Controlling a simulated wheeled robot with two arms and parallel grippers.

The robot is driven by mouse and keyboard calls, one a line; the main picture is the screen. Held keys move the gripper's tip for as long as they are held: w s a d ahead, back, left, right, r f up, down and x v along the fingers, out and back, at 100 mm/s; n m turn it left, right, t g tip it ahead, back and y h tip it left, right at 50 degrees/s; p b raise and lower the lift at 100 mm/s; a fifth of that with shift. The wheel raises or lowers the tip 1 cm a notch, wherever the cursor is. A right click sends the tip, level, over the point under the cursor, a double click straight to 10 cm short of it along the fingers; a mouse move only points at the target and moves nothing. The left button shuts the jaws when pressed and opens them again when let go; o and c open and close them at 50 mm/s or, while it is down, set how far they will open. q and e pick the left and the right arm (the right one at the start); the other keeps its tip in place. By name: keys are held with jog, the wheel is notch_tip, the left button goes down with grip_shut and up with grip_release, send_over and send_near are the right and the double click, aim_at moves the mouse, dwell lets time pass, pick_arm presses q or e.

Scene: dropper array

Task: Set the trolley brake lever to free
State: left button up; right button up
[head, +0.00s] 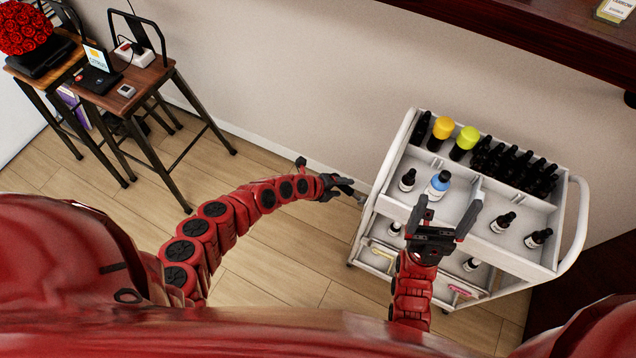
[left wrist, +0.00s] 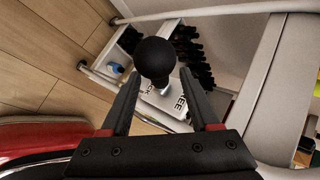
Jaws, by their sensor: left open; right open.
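The brake lever shows in the left wrist view as a round black knob (left wrist: 153,58) on a short stem. It stands by a pale plate (left wrist: 160,99) with partly hidden dark lettering, so I cannot tell its setting. My left gripper (head: 347,188) is open at the trolley's left side; in the left wrist view the knob appears between its fingertips (left wrist: 160,76). I cannot tell whether they touch it. The white trolley (head: 470,246) stands at the right of the head view. My right gripper (head: 443,214) is open and empty, over the trolley's front edge.
The trolley's top holds a blue-capped bottle (head: 438,185), several dark bottles (head: 510,165) and yellow-topped bottles (head: 443,128). A wooden side table (head: 128,95) stands at the upper left. The wall is behind the trolley. Floor (head: 270,150) left of the trolley is clear.

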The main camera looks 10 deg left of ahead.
pick_arm(q)
jog(key=p+v, duration=0.6)
jog(key=v, duration=0.5)
jog(key=shift+a+r, duration=0.15)
jog(key=shift+r, duration=0.1)
jog(key=shift+s, duration=0.1)
